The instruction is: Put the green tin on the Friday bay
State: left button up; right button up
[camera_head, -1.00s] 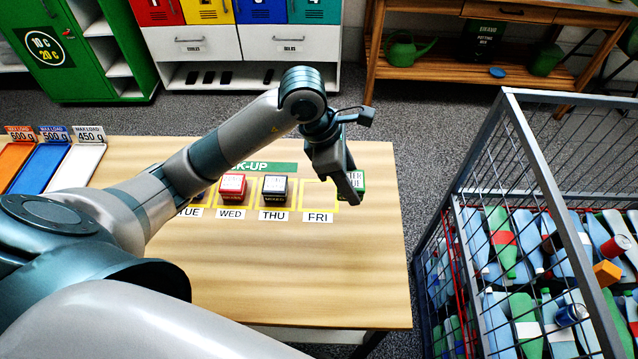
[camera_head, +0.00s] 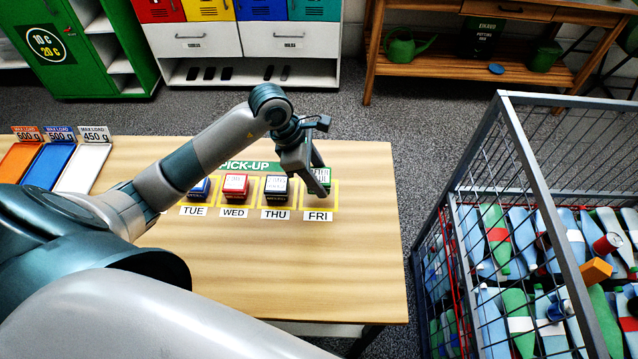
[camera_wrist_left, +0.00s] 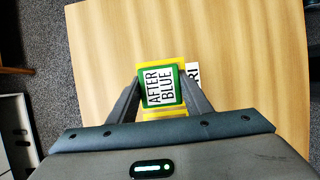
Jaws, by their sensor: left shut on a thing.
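My left gripper (camera_head: 306,170) is shut on the green tin (camera_head: 320,176), which has a white label on top. In the left wrist view the tin (camera_wrist_left: 161,87) sits between the two fingers and its label reads "AFTER BLUE". The tin is over the back part of the Friday bay (camera_head: 320,206), a yellow-framed square marked FRI. Yellow of the bay shows around the tin in the wrist view (camera_wrist_left: 150,61). I cannot tell whether the tin touches the bay or hangs just above it. My right gripper is out of view.
The neighbouring bays hold a black tin (camera_head: 276,186) on THU, a red tin (camera_head: 236,186) on WED and a blue tin (camera_head: 198,188) on TUE. Coloured load trays (camera_head: 84,168) lie at the left. A wire cage (camera_head: 500,100) of bottles stands right of the table.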

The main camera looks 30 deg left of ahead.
pick_arm(q)
notch_tip(320, 180, down, 3)
jog(key=shift+r+p, duration=0.1)
jog(key=shift+p, duration=0.65)
jog(key=shift+f, duration=0.35)
jog(key=shift+f, duration=0.1)
jog(key=shift+f+b, duration=0.15)
jog(key=shift+b, duration=0.15)
jog(key=o, duration=1.1)
jog(key=shift+c, duration=0.2)
jog(key=shift+r+p, duration=0.3)
jog(key=shift+r, duration=0.05)
